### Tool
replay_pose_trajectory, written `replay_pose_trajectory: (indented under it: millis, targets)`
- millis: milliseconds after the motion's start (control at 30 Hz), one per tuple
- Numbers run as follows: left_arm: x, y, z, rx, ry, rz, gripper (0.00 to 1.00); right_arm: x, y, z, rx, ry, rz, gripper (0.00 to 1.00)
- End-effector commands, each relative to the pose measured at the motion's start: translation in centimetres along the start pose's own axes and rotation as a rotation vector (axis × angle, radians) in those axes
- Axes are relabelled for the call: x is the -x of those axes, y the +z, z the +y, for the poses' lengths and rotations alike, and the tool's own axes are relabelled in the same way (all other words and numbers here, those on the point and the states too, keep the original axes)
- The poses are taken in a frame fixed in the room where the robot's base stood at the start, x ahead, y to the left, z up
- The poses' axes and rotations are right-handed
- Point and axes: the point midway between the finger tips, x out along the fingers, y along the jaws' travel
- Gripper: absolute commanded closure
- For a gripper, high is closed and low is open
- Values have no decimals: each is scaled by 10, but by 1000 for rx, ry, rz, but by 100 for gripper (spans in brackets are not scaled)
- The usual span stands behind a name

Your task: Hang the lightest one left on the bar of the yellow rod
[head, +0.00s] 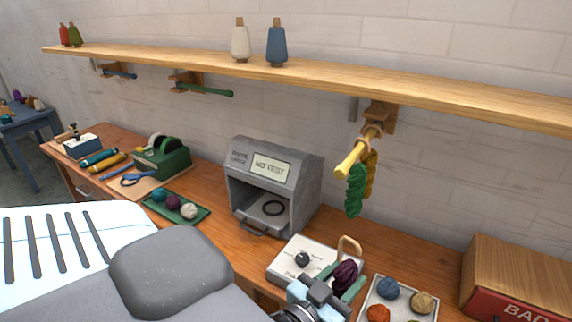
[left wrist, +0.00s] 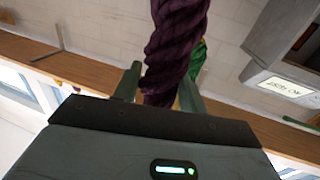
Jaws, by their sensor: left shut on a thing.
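My left gripper (head: 341,280) is shut on a dark purple skein (head: 346,274) in front of the workbench. A tan loop (head: 350,244) stands up above this skein. In the left wrist view the twisted purple skein (left wrist: 178,45) rises between the two fingers of my left gripper (left wrist: 160,88). The yellow rod (head: 356,157) sticks out from a wooden bracket under the shelf. A green skein (head: 355,190) and a mustard skein (head: 371,175) hang from it. The held skein is below the rod and apart from it. My right gripper is not in view.
A green rod (head: 205,90) and a blue rod (head: 120,74) under the shelf (head: 330,80) are bare. A grey machine (head: 275,150) reads "NO TEST". A white dial box (head: 290,262), a tray of yarn balls (head: 409,310) and a brown box (head: 525,270) stand near.

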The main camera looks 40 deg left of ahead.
Motion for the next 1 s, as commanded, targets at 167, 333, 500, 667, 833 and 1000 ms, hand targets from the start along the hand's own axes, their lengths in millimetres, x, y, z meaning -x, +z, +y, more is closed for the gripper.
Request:
replay_pose_trajectory:
  millis: [167, 333, 500, 667, 833, 1000]
  targets:
    - [-8, -4, -12, -7, -15, 2, 81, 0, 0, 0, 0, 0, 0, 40]
    - [-35, -23, -62, -23, -82, -2, 81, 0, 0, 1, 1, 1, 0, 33]
    - [-64, -61, -126, -25, -162, -4, 81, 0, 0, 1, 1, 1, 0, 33]
    - [-79, -98, -172, -14, -210, -2, 81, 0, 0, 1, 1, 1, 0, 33]
    - [-84, -121, -197, -3, -232, -1, 81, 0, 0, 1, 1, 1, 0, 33]
    - [-85, -126, -203, 0, -236, -2, 81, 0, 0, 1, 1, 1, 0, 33]
